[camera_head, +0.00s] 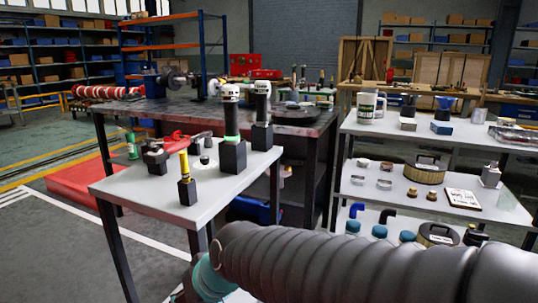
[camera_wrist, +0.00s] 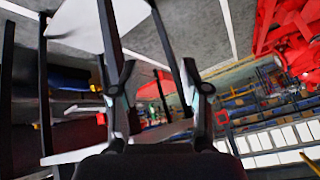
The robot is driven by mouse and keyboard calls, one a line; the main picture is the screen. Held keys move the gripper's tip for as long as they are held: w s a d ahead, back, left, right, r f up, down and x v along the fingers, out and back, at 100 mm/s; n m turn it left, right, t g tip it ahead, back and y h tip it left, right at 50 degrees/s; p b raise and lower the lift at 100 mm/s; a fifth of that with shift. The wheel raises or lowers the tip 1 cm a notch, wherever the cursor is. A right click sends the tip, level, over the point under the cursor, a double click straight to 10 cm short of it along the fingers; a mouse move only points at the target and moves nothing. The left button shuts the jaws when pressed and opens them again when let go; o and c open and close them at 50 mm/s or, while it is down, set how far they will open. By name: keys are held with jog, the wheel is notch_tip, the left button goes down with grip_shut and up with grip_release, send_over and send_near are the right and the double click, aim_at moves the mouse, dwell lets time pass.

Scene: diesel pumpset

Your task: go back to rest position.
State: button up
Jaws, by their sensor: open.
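My gripper (camera_wrist: 158,82) shows in the wrist view with its two dark fingers apart and nothing between them. Behind the fingers are table legs and floor, and the view is strongly tilted. In the head view my arm in its grey ribbed sleeve crosses the lower right. My gripper is not visible in that view.
A small grey table (camera_head: 222,189) bears black holders with upright tools and a red-handled tool (camera_head: 182,138). A dark workbench (camera_head: 300,122) stands behind it. White shelves (camera_head: 400,182) with parts stand at the right. The floor at left is open beside a red platform (camera_head: 85,180).

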jog(key=s+d+m+h, duration=0.3)
jog(key=s+d, duration=0.1)
jog(key=d, duration=1.1)
jog(key=s+d+m+t+h, duration=0.1)
jog(key=s+d+m+h, duration=0.2)
jog(key=d, duration=1.2)
jog(key=shift+s+d+f+t, duration=0.3)
jog(key=shift+s, duration=0.05)
